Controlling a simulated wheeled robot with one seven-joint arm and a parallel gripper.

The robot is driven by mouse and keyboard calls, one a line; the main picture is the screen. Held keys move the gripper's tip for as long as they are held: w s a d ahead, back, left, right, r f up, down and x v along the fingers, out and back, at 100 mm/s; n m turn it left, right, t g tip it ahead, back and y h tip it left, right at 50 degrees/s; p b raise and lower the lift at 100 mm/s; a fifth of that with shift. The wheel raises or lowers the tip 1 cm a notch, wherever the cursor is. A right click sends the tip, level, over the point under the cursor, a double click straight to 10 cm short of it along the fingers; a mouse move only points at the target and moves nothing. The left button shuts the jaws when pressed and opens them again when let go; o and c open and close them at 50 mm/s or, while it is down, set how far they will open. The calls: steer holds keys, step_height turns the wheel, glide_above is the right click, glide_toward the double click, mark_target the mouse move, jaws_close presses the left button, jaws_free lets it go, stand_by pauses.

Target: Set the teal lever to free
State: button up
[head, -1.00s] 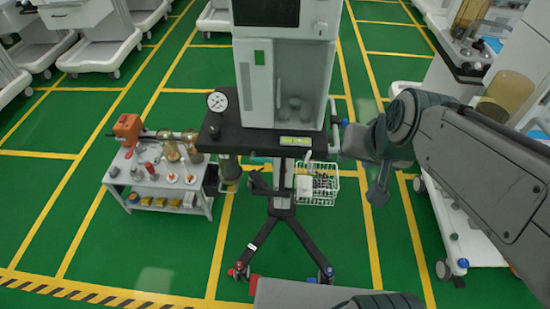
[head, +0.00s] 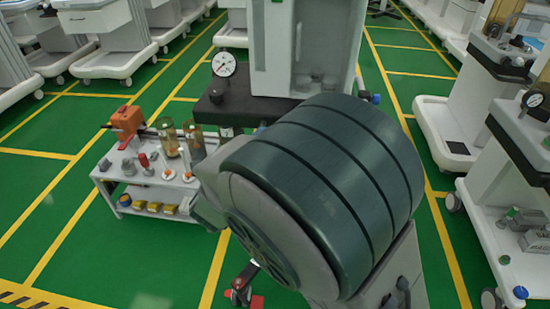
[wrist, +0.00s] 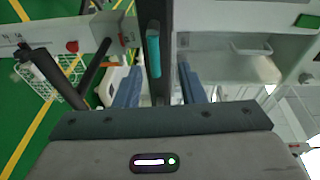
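The teal lever (wrist: 153,50) is a short teal bar in the wrist view, at the edge of a dark upright-looking strip (wrist: 164,20). My gripper (wrist: 159,72) is open, with its two blue-grey fingers apart. In the picture the lever lies ahead of the fingertips and between them, nearer the left finger. I cannot tell how far it is in depth, and no contact shows. In the head view my arm covers the front of the anaesthesia machine (head: 265,45), and my gripper and the lever are hidden there. The lever's setting marks are not readable.
A white trolley (head: 160,196) with an orange device (head: 127,120) and small bottles stands left of the machine. A round gauge (head: 224,64) rises from the machine's dark shelf (head: 215,112). A wire basket (wrist: 40,75) shows at left in the wrist view. More carts stand right.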

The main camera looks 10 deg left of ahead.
steer(key=s+a+f+m+t+h+b, duration=0.2)
steer(key=s+f+m+h+b, duration=0.15)
steer(key=s, duration=0.25)
steer(key=b+x, duration=0.1)
steer(key=x, duration=1.2)
steer(key=shift+w+d+f, duration=0.2)
steer(key=shift+d+f, duration=0.05)
steer(key=shift+d, duration=0.15)
jaws_close()
